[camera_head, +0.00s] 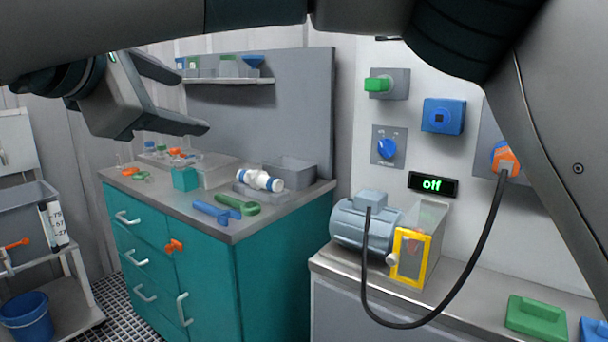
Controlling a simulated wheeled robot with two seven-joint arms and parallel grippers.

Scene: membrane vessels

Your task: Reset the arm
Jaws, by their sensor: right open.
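My right gripper (193,103) is at the upper left, its jaws open with nothing between the fingers. It hangs in the air in front of the grey back panel, above the teal cabinet. My dark arm runs across the top of the view and down the right side, hiding part of the wall. My left gripper is not in view.
The teal cabinet (272,282) carries a white and blue membrane vessel (260,180), a grey bin (291,172), a blue tool (217,212) and a green tool (238,204).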

